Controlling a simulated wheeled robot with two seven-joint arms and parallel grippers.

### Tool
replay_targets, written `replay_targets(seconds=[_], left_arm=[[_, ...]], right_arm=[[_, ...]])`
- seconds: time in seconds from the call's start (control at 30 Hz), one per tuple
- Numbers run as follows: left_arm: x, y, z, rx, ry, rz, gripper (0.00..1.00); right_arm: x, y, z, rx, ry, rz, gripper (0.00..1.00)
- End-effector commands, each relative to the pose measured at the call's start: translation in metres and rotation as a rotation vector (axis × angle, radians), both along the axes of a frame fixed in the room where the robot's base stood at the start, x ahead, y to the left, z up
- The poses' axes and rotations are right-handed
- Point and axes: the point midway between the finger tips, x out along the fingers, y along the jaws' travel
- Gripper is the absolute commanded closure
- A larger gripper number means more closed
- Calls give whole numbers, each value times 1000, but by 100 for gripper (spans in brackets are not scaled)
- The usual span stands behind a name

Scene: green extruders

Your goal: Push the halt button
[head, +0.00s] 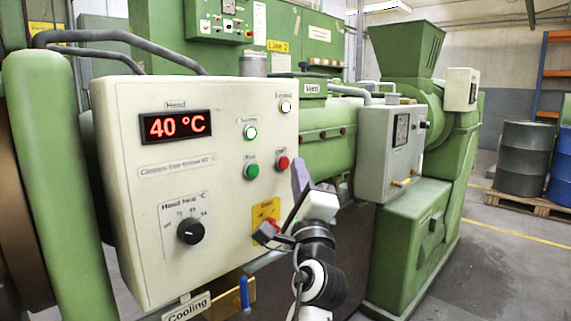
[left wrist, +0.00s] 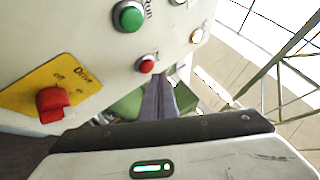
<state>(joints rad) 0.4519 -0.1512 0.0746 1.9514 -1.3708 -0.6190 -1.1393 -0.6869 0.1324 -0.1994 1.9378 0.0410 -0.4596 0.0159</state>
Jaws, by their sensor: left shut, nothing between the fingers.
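The red button (head: 283,163), which I take for the halt button, sits on the cream control panel (head: 235,110), right of a green button (head: 251,171). Its small label is too blurred to read. The red button (left wrist: 147,66) also shows in the left wrist view, with the green button (left wrist: 128,16) above left of it. My left gripper (head: 298,166) is shut and empty, its fingers just right of the red button in the head view. In the left wrist view the fingers (left wrist: 166,84) end just right of and below the button. I cannot tell whether they touch it. My right gripper is not in view.
A yellow plate (left wrist: 85,75) with a red rotary switch (left wrist: 53,103) lies below the buttons. A black knob (head: 191,231) and a 40 °C display (head: 176,126) are further left. A grey box (head: 378,160) stands behind, right.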

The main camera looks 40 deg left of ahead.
Motion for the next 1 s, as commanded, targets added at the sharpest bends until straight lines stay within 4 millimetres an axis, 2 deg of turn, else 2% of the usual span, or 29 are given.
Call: replay_targets(seconds=[1.0], left_arm=[[1,10,0,0,0,0,100]], right_arm=[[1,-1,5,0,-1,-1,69]])
